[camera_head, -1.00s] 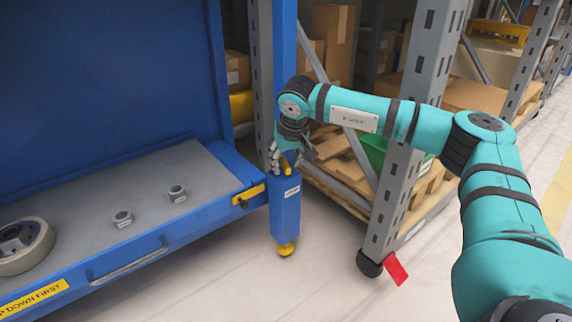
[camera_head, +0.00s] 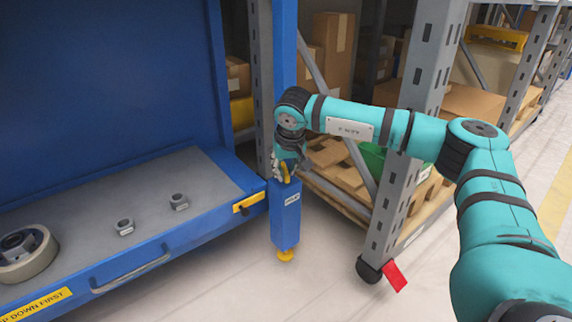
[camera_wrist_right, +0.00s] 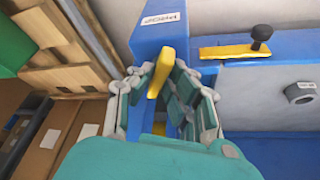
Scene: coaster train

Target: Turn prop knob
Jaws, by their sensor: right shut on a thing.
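The prop is a blue square post (camera_head: 286,222) with a small white label and a yellow foot, standing beside the blue bench. The prop knob is a yellow bar (camera_head: 286,173) at the top of the post's thick lower part. My right gripper (camera_head: 285,166) is on it from above. In the right wrist view the yellow knob (camera_wrist_right: 162,70) stands slanted between the fingers of my right gripper (camera_wrist_right: 160,78), which is shut on it. Part of the knob is hidden by the fingers in the head view. My left gripper is not in view.
A blue bench (camera_head: 200,230) with a grey top stands left, holding a wheel (camera_head: 26,255) and two small nuts. A yellow latch plate (camera_head: 249,201) with a black knob is close to the post. A grey rack upright (camera_head: 400,170) stands close on the right.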

